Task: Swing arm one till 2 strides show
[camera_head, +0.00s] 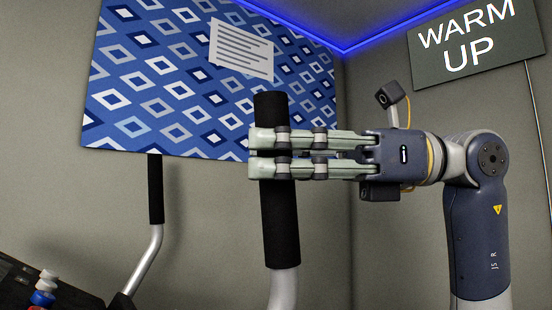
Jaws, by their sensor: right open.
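A swing arm (280,225) with a black grip and a silver lower tube stands upright near the middle of the head view. A second black-gripped swing arm (156,190) is at the left, its tube bending down to the lower left. My right gripper (256,153) reaches in from the right, with its fingers pointing left across the nearer black grip. The fingers cover part of the grip; I cannot tell whether they touch it. The gripper is open, with a narrow gap visible between its fingers. No stride number is readable. My left gripper is not in view.
A dark console (20,272) is cut off at the lower left. A small white, blue and red object (43,290) stands by it. A blue patterned wall panel (135,80) with a paper sheet (241,50) hangs behind. A "WARM UP" sign (475,45) is at upper right.

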